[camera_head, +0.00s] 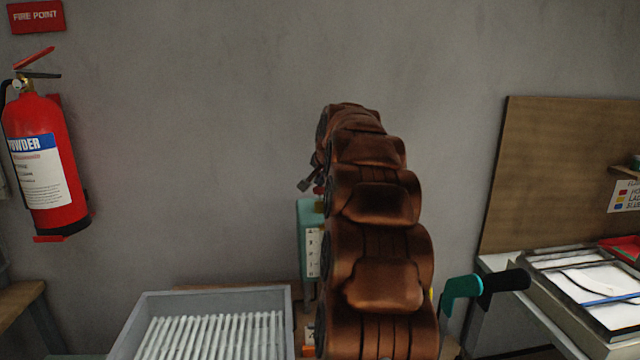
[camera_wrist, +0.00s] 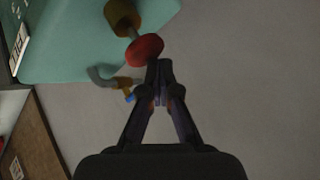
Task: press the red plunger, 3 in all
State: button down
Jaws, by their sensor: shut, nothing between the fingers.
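The red plunger (camera_wrist: 146,50) shows in the wrist view as a round knob on a short stem, out of a brass collar (camera_wrist: 122,17) on a teal machine body (camera_wrist: 80,45). My gripper (camera_wrist: 159,68) is shut and empty, its tips at the lower right edge of the knob. I cannot tell whether they touch it. In the head view my gripper (camera_head: 307,184) is small, just above the teal machine (camera_head: 309,235), and a small bit of red (camera_head: 319,190) shows beside it. My brown arm hides most of the machine.
A grey tray (camera_head: 140,322) with many white ribs stands at the lower left. A teal handle with a black grip (camera_head: 503,281) sticks out right of my arm. A table with papers (camera_head: 600,300) and a wooden board (camera_head: 560,170) are at the right. A fire extinguisher (camera_head: 45,160) hangs at the left.

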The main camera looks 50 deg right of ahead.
aim_at(321, 188)
jog(key=shift+f+b, duration=0.3)
jog(key=shift+f, duration=0.4)
dwell(0.6)
jog(key=shift+r, duration=0.1)
jog(key=shift+r+p, duration=0.7)
jog(key=shift+r, duration=1.3)
jog(key=shift+r, duration=0.1)
notch_tip(321, 188, up, 5)
jog(key=shift+f+p, duration=0.1)
jog(key=shift+p, duration=0.95)
dwell(0.7)
